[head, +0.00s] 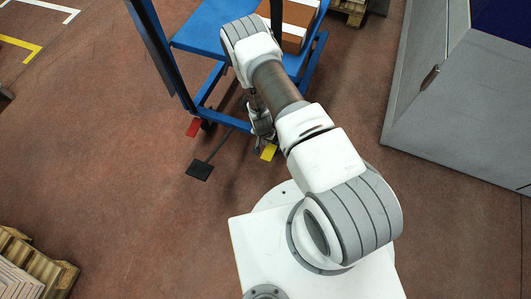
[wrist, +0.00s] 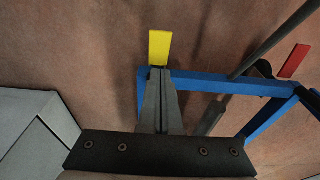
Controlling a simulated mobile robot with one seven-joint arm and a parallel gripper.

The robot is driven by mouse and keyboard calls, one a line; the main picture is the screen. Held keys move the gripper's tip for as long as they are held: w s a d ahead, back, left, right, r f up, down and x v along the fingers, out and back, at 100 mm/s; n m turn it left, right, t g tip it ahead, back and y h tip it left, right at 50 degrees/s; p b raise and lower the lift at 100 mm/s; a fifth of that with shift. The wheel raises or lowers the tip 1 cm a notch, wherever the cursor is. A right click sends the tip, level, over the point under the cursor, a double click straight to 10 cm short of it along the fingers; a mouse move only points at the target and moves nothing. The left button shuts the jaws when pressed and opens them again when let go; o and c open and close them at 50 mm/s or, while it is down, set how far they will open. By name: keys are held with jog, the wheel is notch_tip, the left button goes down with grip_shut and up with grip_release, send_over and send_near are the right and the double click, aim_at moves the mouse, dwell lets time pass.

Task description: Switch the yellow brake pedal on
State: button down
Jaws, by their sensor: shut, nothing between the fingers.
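The yellow brake pedal (head: 268,152) sticks out from the low blue frame of a cart, partly hidden by my arm in the head view. In the head view my gripper (head: 265,138) points down beside the yellow pedal.
A red pedal (head: 193,127) is on the cart's other corner, also in the wrist view (wrist: 294,61). The blue cart (head: 200,38) carries a cardboard box (head: 295,18). A black plate on a rod (head: 199,171) lies low nearby.

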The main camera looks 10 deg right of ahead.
aim_at(265, 159)
jog(key=f+b, duration=0.1)
jog(key=f, duration=0.3)
jog(key=f+b, duration=0.2)
jog(key=f, duration=0.2)
jog(key=f+b, duration=0.1)
jog(key=f, duration=0.3)
jog(key=shift+w+d+f+b, duration=0.2)
jog(key=shift+w+d+b, duration=0.1)
jog(key=shift+w, duration=0.1)
jog(key=shift+s+a+f, duration=0.15)
jog(key=shift+f, duration=0.5)
jog(key=shift+s+a+f+t+h+b, duration=0.15)
jog(key=shift+s+f+t+b, duration=0.05)
jog(key=shift+f+b, duration=0.25)
jog(key=shift+s+a+f+t+h+b, duration=0.2)
jog(key=shift+f+b, duration=0.15)
jog(key=shift+b, duration=0.2)
jog(key=shift+d+f+b, duration=0.1)
jog(key=shift+f+b, duration=0.4)
jog(key=shift+b, duration=0.25)
jog(key=b, duration=0.1)
jog(key=f+b, duration=0.2)
jog(key=shift+s+a, duration=0.3)
jog(key=shift+s, duration=0.05)
jog(key=shift+f, duration=0.1)
